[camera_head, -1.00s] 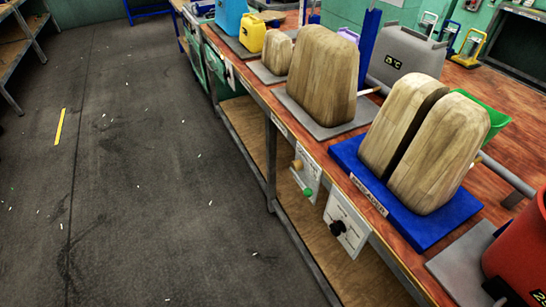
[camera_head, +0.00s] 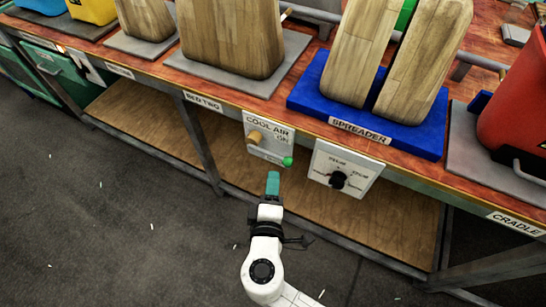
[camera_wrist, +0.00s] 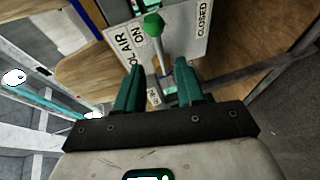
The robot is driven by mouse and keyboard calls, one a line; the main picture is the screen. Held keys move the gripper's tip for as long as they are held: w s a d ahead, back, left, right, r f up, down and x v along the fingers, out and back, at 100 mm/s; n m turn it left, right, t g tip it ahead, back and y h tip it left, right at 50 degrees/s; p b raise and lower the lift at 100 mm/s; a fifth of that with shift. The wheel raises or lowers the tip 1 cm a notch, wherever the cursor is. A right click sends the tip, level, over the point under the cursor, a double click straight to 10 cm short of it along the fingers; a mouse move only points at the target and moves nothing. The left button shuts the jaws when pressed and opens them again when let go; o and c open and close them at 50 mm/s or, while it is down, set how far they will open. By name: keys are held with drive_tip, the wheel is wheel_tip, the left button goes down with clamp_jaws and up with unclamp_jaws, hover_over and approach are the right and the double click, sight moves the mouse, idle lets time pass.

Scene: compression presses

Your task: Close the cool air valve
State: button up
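The cool air valve is on a white panel (camera_head: 268,128) on the front of the bench, labelled "COOL AIR" and "ON". It has a brass-coloured body (camera_head: 254,137) and a lever ending in a green ball (camera_head: 288,161) at the panel's lower right. In the wrist view the green ball (camera_wrist: 154,24) is on a pale lever beyond the fingertips, and the panel (camera_wrist: 190,40) also reads "CLOSED". My gripper (camera_head: 273,176) is just below the panel in the head view. In the wrist view its teal fingers (camera_wrist: 158,66) are apart with nothing clearly between them.
Above are the bench top with a blue "SPREADER" base (camera_head: 310,92), wooden blocks (camera_head: 232,35) and a red container (camera_head: 515,115). A wooden lower shelf (camera_head: 150,125) lies behind the bench legs.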

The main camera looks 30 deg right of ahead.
sight(273, 156)
drive_tip(key=x, duration=1)
drive_tip(key=shift+w+a, duration=0.15)
drive_tip(key=shift+w, duration=0.3)
clamp_jaws()
